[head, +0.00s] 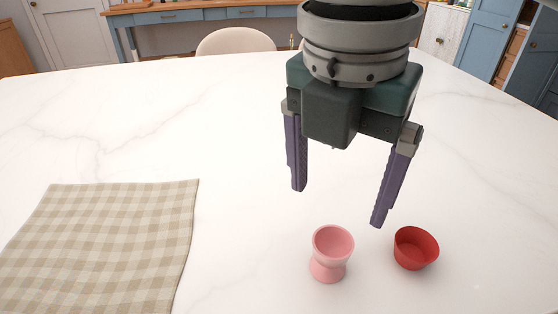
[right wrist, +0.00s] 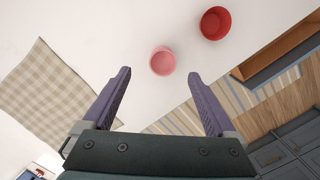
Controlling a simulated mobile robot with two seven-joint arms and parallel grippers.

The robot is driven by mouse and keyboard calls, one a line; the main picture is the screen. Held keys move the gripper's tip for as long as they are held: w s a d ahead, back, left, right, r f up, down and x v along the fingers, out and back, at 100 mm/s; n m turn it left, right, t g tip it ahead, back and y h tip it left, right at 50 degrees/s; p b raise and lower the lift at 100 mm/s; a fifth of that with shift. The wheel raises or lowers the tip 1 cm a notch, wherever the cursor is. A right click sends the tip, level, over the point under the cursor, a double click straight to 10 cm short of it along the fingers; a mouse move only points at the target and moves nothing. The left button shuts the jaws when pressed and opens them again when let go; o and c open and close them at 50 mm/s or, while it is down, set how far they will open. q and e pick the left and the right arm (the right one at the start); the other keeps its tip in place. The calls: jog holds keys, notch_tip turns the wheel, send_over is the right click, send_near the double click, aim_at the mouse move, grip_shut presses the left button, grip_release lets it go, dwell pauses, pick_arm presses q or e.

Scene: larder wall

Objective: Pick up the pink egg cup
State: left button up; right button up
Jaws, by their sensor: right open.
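The pink egg cup (head: 329,266) stands upright on the white marble table in the head view, near the bottom middle. It also shows in the right wrist view (right wrist: 162,62), seen from above, beyond the fingertips and roughly between their lines. My right gripper (head: 337,206) is open and empty, pointing down above the table, with its purple fingers apart. In the head view its fingertips are above the egg cup in the picture and do not touch it. The right gripper's fingers also show in the right wrist view (right wrist: 160,72). My left gripper is not in view.
A red cup (head: 416,250) stands just right of the egg cup, with a small gap between them. A beige checked cloth (head: 110,240) lies flat at the left. The table between cloth and egg cup is clear. A chair (head: 235,41) stands behind the table.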

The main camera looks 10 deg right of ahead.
aim_at(331, 252)
jog(key=f, duration=0.3)
jog(key=shift+s+d+f, duration=0.2)
jog(key=shift+d+f, duration=0.05)
jog(key=shift+f, duration=0.15)
notch_tip(331, 252, down, 6)
jog(key=shift+r, duration=0.15)
jog(key=shift+w, duration=0.1)
jog(key=shift+c, duration=0.4)
jog(key=c, duration=1.4)
jog(key=shift+r, duration=0.1)
jog(key=shift+r, duration=0.1)
